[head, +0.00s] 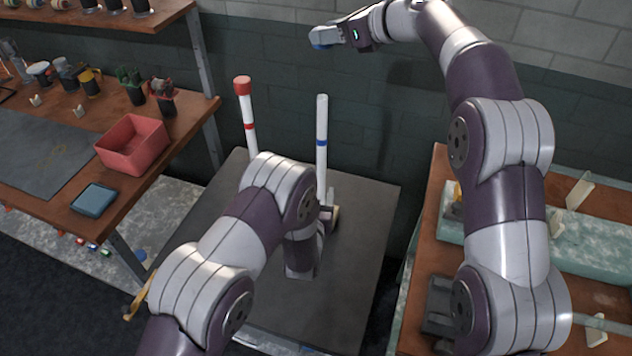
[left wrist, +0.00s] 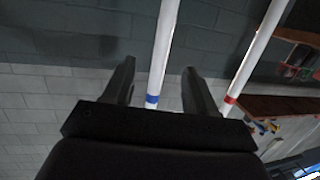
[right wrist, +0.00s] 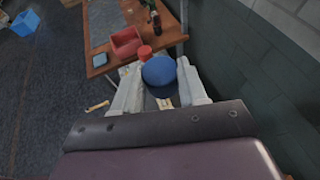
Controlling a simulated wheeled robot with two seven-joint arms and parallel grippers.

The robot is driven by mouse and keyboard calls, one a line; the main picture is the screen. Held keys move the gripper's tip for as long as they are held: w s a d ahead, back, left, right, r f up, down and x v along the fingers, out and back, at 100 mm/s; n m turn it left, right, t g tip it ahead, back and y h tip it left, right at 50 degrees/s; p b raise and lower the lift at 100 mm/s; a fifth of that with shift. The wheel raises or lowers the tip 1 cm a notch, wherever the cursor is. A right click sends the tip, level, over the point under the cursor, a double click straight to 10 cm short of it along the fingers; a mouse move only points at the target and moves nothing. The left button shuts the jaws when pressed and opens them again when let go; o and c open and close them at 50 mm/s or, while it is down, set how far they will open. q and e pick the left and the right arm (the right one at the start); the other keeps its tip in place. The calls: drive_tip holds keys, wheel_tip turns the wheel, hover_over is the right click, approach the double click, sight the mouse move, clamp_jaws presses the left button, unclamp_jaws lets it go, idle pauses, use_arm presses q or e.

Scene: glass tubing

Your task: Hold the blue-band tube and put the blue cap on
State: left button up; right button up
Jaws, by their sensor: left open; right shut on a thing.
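The blue-band tube (head: 322,130) stands upright on the dark table, white with a blue band and no cap on its top. My left gripper (head: 330,205) is at its lower part. In the left wrist view the tube (left wrist: 164,50) runs between the two open fingers (left wrist: 160,85); contact cannot be told. My right gripper (head: 325,40) is high above and level with the back wall, shut on the blue cap (head: 318,40). The right wrist view shows the round blue cap (right wrist: 159,71) between the fingertips (right wrist: 160,85).
A red-band tube (head: 248,115) with a red cap stands to the left of the blue-band tube. A wooden bench with a red bin (head: 133,146) and blue box (head: 94,200) is at left. Another bench (head: 590,262) is at right. The table's (head: 365,215) right side is clear.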

sight(322, 151)
use_arm(q)
drive_tip(key=shift+t, duration=0.9)
drive_tip(key=w+r, duration=0.1)
drive_tip(key=w, duration=0.3)
drive_tip(key=w+r, duration=0.1)
drive_tip(key=w, duration=0.3)
drive_tip(key=w+d+r, duration=0.1)
drive_tip(key=w, duration=0.3)
drive_tip(key=shift+w+d+r, duration=0.1)
drive_tip(key=shift+w+r, duration=0.05)
drive_tip(key=shift+w, duration=0.05)
clamp_jaws()
use_arm(e)
drive_tip(key=shift+w, duration=0.1)
wheel_tip(322, 151, down, 8)
drive_tip(key=shift+r+n, duration=0.25)
drive_tip(key=shift+n, duration=0.05)
drive_tip(key=shift+d, duration=0.1)
